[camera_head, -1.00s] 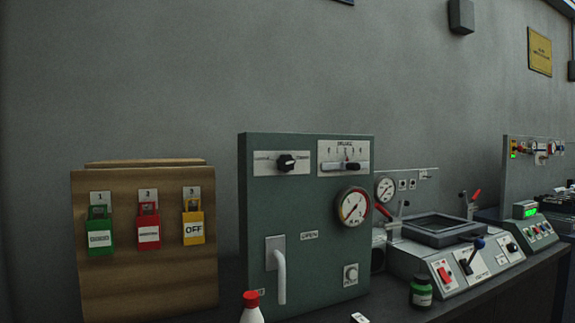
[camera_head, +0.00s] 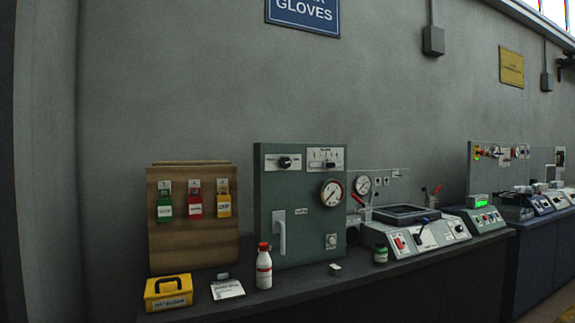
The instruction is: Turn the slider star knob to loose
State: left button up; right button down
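A dark green upright panel (camera_head: 268,200) stands on the bench near the middle of the view. A black knob (camera_head: 285,162) sits on a pale plate at its upper left, with small labels on both sides too blurred to read. It looks like the star knob. To its right, a plate with a scale holds a small slider (camera_head: 326,164). The exact angle of the knob is too small to tell. Neither of my grippers is in view.
The panel also carries a round gauge (camera_head: 332,193) and a pale lever handle (camera_head: 281,236). A white bottle (camera_head: 264,270), yellow box (camera_head: 168,292) and green jar (camera_head: 381,255) stand on the bench. A wooden board (camera_head: 192,240) with three padlocks is at left.

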aim_at(285, 163)
jog(key=z, duration=0.6)
jog(key=i, duration=0.4)
jog(key=z, duration=0.75)
jog(key=i, duration=0.85)
jog(key=u, duration=0.65)
jog(key=i, duration=0.8)
jog(key=u, duration=0.95)
